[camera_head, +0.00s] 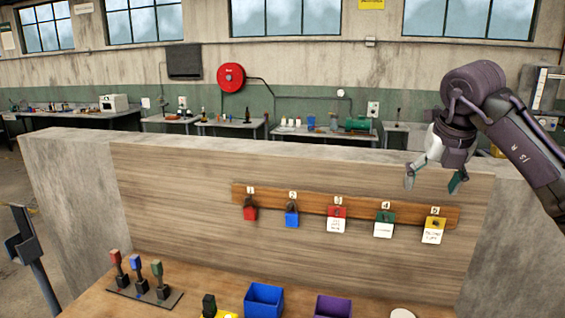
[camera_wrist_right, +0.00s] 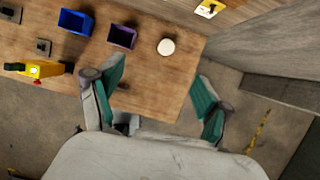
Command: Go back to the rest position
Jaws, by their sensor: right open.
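My right gripper (camera_head: 433,180) is raised at the right in the head view, in front of the upper right part of the wooden panel. Its fingers are spread and nothing is between them. In the right wrist view the open right gripper (camera_wrist_right: 160,95) hangs over the table's edge, with the green finger pads apart. My left gripper is not in either view.
A wooden rail (camera_head: 360,208) with numbered hooks holds several tags. The table (camera_head: 225,285) bears a blue bin (camera_head: 264,300), a purple bin (camera_head: 332,307), a white round object (camera_head: 403,313) and a stand with three upright handles (camera_head: 145,294). Grey walls (camera_head: 75,200) flank it.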

